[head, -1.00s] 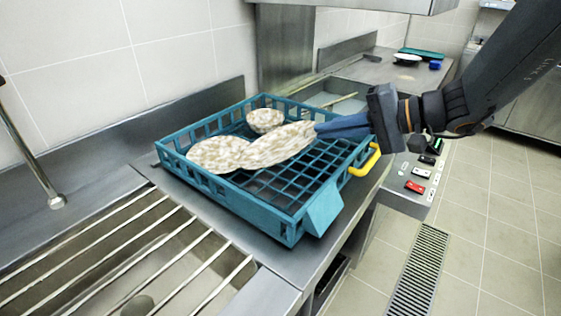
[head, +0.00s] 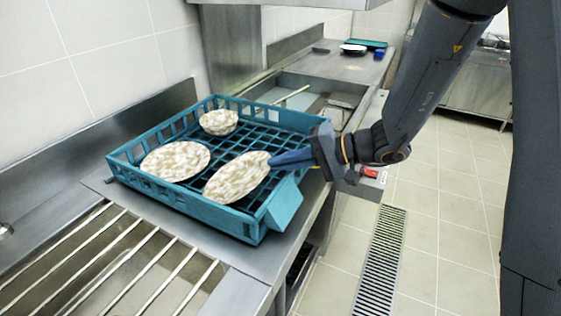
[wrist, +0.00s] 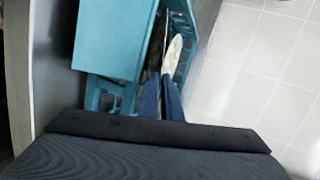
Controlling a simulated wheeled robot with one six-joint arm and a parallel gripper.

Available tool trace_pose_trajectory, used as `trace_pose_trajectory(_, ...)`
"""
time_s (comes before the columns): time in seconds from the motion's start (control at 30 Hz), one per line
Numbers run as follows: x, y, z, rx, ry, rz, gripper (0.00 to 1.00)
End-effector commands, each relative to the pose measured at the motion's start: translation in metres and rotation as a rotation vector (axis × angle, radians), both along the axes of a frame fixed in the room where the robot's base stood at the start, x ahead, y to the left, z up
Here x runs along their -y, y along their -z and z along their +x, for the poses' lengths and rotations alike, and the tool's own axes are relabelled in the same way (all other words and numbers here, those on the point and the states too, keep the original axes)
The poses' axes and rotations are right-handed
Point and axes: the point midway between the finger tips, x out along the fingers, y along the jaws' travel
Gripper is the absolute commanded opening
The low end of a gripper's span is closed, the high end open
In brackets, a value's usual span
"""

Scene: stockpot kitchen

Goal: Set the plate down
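My gripper (head: 278,160) is shut on the right edge of a mottled white and tan plate (head: 238,178). Its blue fingers also show in the wrist view (wrist: 162,98), with the plate (wrist: 173,55) seen nearly edge-on at their tips. The plate is tilted and over the front right part of a teal crate (head: 135,176) with a grid floor. I cannot tell whether it touches the grid. A second mottled plate (head: 175,160) lies in the crate to its left, apart from it in the head view. A mottled bowl (head: 219,122) sits at the crate's back.
The crate stands on a steel counter beside a sink covered by metal bars (head: 125,262). A wall rises behind. A white plate (head: 354,48) and a teal tray (head: 369,43) lie on the far counter. Bare grid shows at the crate's back right.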

Motion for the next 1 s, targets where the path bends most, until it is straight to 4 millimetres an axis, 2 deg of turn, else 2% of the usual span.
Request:
trace_pose_trajectory(0.2, 0.0, 0.001, 0.0, 0.001, 0.0, 0.001, 0.0)
trace_pose_trajectory(0.23, 0.0, 0.001, 0.0, 0.0, 0.0, 0.0, 0.09)
trace_pose_trajectory(0.27, 0.0, 0.0, 0.0, 0.0, 0.0, 0.0, 0.12)
trace_pose_trajectory(0.63, 0.003, -0.002, 0.0, 0.001, 0.001, 0.0, 0.12)
trace_pose_trajectory(0.77, 0.018, -0.007, -0.002, 0.004, 0.004, 0.0, 0.12)
trace_pose_trajectory(1.0, 0.062, -0.026, -0.009, 0.005, 0.004, 0.0, 0.12)
